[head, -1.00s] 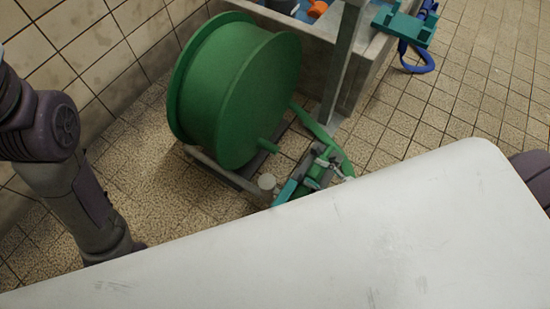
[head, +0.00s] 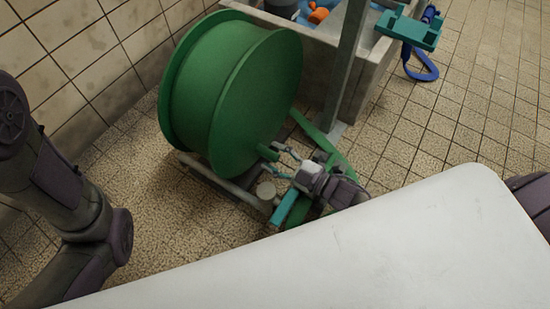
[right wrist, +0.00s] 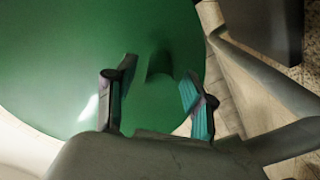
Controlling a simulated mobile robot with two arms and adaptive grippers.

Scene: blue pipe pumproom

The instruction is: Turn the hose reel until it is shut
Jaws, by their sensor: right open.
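The green hose reel (head: 240,100) stands on its frame on the floor, left of centre in the head view. Its short green handle (head: 267,152) sticks out low on the near face. My right gripper (head: 277,160) is open at this handle, with its fingers pointing at the reel. In the right wrist view, the handle (right wrist: 158,66) shows between and just beyond the two open fingertips (right wrist: 160,78). I cannot tell whether they touch it. My left arm is at the left edge of the head view; its gripper is not in view.
A grey post (head: 346,70) and concrete basin wall (head: 382,75) stand behind and right of the reel. A teal bracket (head: 410,30) holds a blue loop (head: 424,66). A tiled wall (head: 90,60) is at the left. Tiled floor (head: 460,110) is clear at the right.

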